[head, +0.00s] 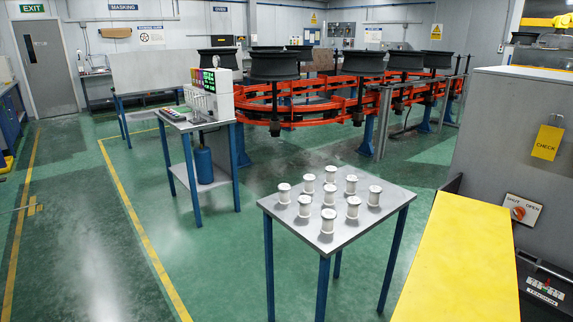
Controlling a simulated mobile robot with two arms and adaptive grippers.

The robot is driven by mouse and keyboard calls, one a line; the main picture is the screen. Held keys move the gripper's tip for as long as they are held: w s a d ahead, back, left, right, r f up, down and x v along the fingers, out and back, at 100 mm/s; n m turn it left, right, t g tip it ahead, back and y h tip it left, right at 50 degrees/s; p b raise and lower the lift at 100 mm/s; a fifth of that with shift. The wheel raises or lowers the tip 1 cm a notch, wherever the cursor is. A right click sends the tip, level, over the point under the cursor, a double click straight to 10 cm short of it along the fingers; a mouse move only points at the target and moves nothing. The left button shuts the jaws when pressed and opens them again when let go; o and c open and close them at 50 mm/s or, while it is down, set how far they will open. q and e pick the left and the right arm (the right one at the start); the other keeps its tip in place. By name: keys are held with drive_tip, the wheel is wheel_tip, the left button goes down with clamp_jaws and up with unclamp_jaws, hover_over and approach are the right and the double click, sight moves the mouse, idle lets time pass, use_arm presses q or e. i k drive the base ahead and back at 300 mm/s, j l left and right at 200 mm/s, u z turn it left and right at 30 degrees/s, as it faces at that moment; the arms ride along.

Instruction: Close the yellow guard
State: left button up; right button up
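The yellow guard (462,262) is a broad flat yellow panel at the lower right in the head view. It extends forward beside the grey machine housing (525,130), and its near end is cut off by the bottom edge of the picture. A white plate marked SHUT and OPEN (522,210) with an orange-red knob (518,213) is on the housing's face, right of the guard. I cannot tell how the guard is joined to the housing. Neither of my grippers is in view.
A small metal table (335,240) with several white spools stands left of the guard. A yellow CHECK tag (547,143) hangs on the housing. A bench (205,125) with a device stands farther back, before an orange conveyor (300,100) carrying dark wheels. The green floor at left is clear.

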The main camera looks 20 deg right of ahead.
sight(463, 270)
drive_tip(key=i+z, duration=0.2)
drive_tip(key=z, duration=0.25)
drive_tip(key=i+z, duration=0.2)
drive_tip(key=z, duration=0.25)
drive_tip(key=i+j+z, duration=0.15)
drive_tip(key=z, duration=0.3)
drive_tip(key=i+j+z, duration=0.2)
drive_tip(key=z, duration=0.25)
drive_tip(key=i+j+z, duration=0.1)
drive_tip(key=j+z, duration=0.15)
drive_tip(key=z, duration=0.2)
